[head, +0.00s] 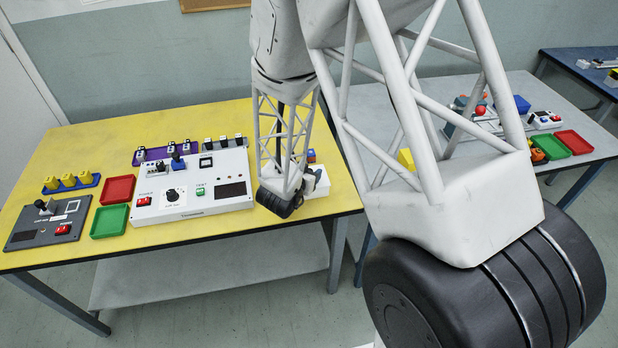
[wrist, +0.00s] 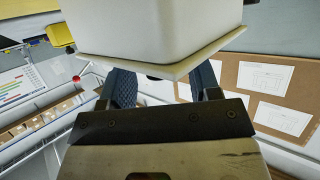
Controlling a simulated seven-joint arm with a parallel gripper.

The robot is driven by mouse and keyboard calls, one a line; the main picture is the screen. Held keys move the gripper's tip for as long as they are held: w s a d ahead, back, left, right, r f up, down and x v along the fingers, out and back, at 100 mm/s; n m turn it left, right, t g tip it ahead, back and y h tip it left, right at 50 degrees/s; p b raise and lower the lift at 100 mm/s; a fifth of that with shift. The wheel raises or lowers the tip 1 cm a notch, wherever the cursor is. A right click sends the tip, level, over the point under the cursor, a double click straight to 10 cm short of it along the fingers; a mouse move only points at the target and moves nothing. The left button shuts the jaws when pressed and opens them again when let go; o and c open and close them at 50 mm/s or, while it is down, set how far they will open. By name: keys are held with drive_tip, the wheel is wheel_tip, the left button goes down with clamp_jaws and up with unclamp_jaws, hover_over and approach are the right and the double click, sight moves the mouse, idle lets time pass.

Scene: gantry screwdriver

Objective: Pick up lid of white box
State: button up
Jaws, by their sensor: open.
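A white box (head: 318,184) stands at the right end of the yellow table in the head view, partly hidden by my arm. In the wrist view a white box (wrist: 150,28) fills the top middle. A thin cream lid (wrist: 150,66) lies along its edge, and a small dark piece, perhaps a knob, shows beside the lid between my fingers. My gripper (wrist: 165,82) is open, with its two dark fingers apart and close to the lid. I cannot tell if they touch it.
A white control panel (head: 190,199) stands left of the box, with red (head: 117,189) and green (head: 110,221) trays and a dark panel (head: 48,222) further left. A grey table (head: 545,100) with other objects stands at right. The yellow table's front strip is clear.

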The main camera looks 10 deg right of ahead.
drive_tip(key=shift+c, duration=0.3)
drive_tip(key=c, duration=1)
drive_tip(key=shift+o, duration=0.2)
drive_tip(key=shift+r, duration=0.15)
drive_tip(key=shift+r, duration=1.6)
drive_tip(key=s+r, duration=0.1)
drive_tip(key=s, duration=1.5)
drive_tip(key=shift+d+r, duration=0.25)
drive_tip(key=shift+d, duration=0.05)
